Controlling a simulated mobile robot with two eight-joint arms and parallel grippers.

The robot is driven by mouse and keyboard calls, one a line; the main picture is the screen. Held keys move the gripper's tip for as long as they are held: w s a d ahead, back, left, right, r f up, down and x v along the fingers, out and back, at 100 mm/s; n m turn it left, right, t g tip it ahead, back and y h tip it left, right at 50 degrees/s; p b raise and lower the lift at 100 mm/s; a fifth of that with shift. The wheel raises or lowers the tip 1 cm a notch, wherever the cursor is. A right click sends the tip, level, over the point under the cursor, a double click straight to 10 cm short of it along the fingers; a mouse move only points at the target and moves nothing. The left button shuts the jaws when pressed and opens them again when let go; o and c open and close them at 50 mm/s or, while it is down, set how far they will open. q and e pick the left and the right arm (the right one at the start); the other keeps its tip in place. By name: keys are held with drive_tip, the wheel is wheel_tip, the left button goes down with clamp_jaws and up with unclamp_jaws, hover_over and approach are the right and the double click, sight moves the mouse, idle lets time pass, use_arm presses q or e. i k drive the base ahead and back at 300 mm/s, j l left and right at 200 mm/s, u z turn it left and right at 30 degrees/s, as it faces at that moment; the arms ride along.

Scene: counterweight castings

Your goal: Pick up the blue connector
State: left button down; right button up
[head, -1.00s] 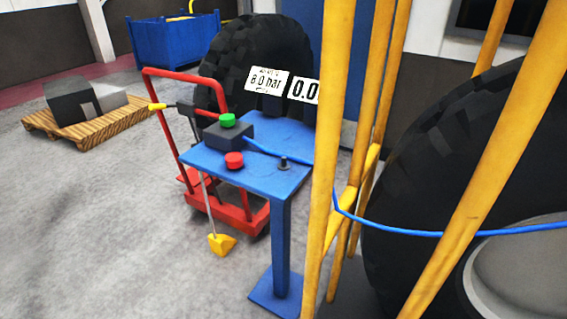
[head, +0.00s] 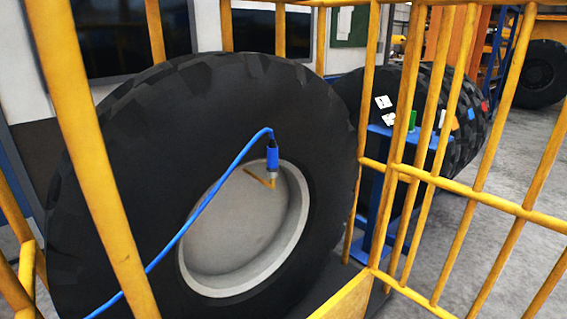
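The blue connector (head: 272,157) is a short blue cylinder at the end of a blue hose (head: 205,203). It sits upright at the upper part of the grey wheel rim, above a small silver and brass-coloured valve stem (head: 268,181), and appears joined to it. The big black tyre (head: 120,165) around the rim stands inside a yellow bar cage (head: 88,130). The hose runs down to the lower left, past the cage bars. Neither of my grippers shows in the head view.
Yellow cage bars (head: 398,150) stand in front and to the right, with a gap between posts before the rim. Behind them are a blue stand (head: 382,190) with small coloured items and another tyre. Grey floor (head: 510,190) is open at the right.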

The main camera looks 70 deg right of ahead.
sight(273, 168)
drive_tip(key=z, duration=2.1)
